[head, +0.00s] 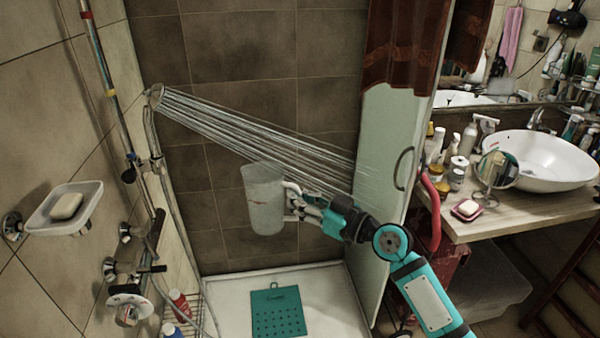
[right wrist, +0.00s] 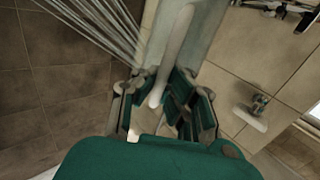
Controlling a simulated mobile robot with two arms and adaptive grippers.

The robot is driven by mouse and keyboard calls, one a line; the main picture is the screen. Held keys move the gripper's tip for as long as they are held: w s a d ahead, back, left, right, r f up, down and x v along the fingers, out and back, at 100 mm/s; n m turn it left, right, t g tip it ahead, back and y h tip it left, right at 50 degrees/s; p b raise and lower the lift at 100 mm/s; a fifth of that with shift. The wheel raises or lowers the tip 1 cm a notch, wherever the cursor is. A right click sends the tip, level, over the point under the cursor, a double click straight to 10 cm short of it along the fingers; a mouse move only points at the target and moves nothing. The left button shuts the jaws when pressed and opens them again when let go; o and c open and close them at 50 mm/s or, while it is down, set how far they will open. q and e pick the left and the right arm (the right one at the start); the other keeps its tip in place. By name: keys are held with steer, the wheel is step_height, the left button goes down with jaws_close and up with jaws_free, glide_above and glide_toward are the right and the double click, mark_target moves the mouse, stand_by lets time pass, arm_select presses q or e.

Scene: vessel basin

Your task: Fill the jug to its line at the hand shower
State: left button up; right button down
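My right gripper (head: 297,205) is shut on the jug's handle, at the jug's right side. In the right wrist view the pale handle (right wrist: 168,60) runs between the fingers (right wrist: 160,105). The hand shower (head: 155,95) hangs on the left wall and sprays water (head: 240,135) down to the right. In the head view the spray passes just above the jug's rim. I cannot make out a water level inside. My left gripper is not in view.
A pale glass panel (head: 385,150) with a handle stands right of the jug. Taps (head: 125,300), a soap dish (head: 75,215) and bottles (head: 178,302) line the left wall. A green mat (head: 278,312) lies on the shower tray (head: 335,300). A washbasin counter is at right.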

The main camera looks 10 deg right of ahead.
mark_target(279, 174)
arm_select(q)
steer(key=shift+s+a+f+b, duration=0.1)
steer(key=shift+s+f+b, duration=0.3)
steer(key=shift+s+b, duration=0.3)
arm_select(e)
steer(key=shift+w+a+r, duration=0.1)
steer(key=shift+w+a, duration=0.4)
steer(key=shift+w, duration=0.9)
steer(key=shift+w+a+r, duration=0.15)
steer(key=shift+w+a, duration=0.35)
steer(key=shift+w, duration=0.95)
steer(key=shift+w+a+r, duration=0.1)
steer(key=shift+w+a, duration=0.4)
steer(key=shift+w, duration=0.9)
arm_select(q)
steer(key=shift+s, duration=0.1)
